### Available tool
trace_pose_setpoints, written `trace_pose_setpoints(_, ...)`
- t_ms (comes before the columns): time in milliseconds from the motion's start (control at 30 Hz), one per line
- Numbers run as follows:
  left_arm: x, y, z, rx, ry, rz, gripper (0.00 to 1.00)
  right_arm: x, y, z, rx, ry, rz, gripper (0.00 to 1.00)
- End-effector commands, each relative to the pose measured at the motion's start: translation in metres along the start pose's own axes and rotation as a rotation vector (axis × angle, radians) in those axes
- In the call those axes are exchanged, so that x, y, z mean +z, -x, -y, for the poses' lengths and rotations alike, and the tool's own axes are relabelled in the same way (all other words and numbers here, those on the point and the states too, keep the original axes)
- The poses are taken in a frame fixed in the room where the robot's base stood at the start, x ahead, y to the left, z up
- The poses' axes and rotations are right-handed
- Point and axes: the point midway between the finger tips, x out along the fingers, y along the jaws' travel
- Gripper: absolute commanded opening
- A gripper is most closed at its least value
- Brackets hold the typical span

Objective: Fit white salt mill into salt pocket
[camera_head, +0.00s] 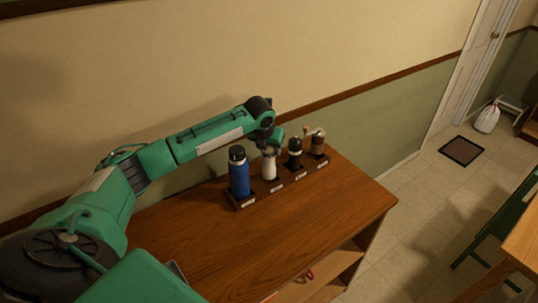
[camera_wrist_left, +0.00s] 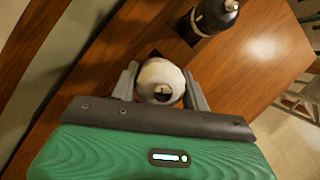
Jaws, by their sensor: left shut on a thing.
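The white salt mill (camera_head: 268,167) is upright at the second pocket from the left of the dark wooden rack (camera_head: 247,203). Its lower end appears to be at or inside that pocket; I cannot tell whether it rests on the bottom. My left gripper (camera_head: 271,146) reaches it from above and behind and is shut on its upper part. In the left wrist view the mill's round white top (camera_wrist_left: 160,78) sits between the two grey fingers of my left gripper (camera_wrist_left: 163,92). My right gripper is not in view.
A blue bottle (camera_head: 239,174) stands in the rack left of the mill. A black mill (camera_head: 294,154) and a brown grinder (camera_head: 318,146) stand to its right, the black one close by. The wooden counter (camera_head: 270,240) in front is clear; the wall is behind.

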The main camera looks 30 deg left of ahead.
Motion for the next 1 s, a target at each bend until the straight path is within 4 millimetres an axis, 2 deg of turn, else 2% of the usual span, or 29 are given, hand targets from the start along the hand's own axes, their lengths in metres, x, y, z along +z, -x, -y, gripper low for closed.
trace_pose_setpoints(333, -0.016, -0.037, 0.000, 0.001, 0.000, -0.001, 0.01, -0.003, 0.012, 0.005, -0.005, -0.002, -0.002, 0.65)
trace_pose_setpoints(533, -0.017, -0.040, 0.000, 0.001, 0.000, 0.001, 0.01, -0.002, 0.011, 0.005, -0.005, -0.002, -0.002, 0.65)
trace_pose_setpoints(567, -0.017, -0.040, 0.000, 0.001, 0.000, 0.000, 0.50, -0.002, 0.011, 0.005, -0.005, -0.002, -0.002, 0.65)
trace_pose_setpoints(633, -0.017, -0.040, 0.000, 0.001, 0.000, 0.000, 0.64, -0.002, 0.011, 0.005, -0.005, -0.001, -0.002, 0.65)
trace_pose_setpoints(667, -0.017, -0.040, 0.000, 0.001, 0.000, 0.000, 0.68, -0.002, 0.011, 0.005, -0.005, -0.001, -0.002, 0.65)
trace_pose_setpoints(1000, -0.016, -0.037, 0.000, 0.001, 0.000, 0.002, 0.68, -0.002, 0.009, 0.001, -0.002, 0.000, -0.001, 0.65)
